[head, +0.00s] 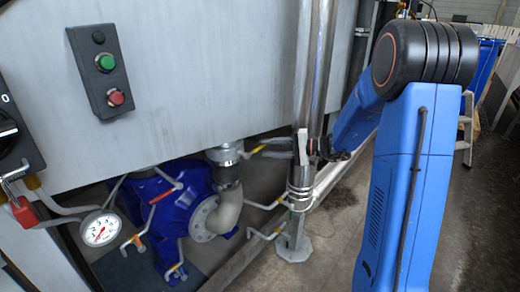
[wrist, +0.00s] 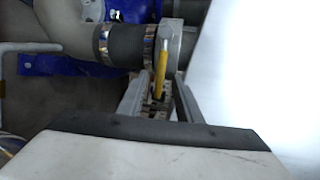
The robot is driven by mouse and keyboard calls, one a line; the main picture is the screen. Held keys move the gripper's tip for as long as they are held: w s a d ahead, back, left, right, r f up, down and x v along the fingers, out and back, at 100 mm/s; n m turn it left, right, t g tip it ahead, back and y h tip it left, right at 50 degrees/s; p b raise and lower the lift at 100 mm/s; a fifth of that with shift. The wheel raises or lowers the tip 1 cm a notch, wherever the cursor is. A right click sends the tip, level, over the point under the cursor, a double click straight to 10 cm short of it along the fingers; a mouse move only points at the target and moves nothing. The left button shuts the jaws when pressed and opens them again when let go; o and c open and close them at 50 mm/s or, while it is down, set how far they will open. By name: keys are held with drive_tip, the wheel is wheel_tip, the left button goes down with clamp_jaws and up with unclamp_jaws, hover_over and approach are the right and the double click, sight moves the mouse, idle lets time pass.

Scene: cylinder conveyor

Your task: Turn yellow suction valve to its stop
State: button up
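The yellow suction valve handle (head: 258,149) sticks out from the grey valve flange (head: 225,152) above the curved beige pipe. In the wrist view the yellow handle (wrist: 161,70) runs from a pale pivot at the flange down into the gap between my fingers. My gripper (head: 268,147) reaches in from the right past the steel post. In the wrist view my gripper (wrist: 159,88) is open, with one finger on each side of the handle. I see room on both sides of it near the fingertips. Whether a finger touches it lower down I cannot tell.
A shiny steel post (head: 313,90) stands close to my gripper, in front of my wrist. A grey metal panel (head: 200,60) hangs above. A blue pump (head: 180,215), a pressure gauge (head: 100,228) and several other coloured handles sit lower left.

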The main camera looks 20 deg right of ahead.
sight(262, 148)
drive_tip(key=shift+x, duration=1.85)
clamp_jaws()
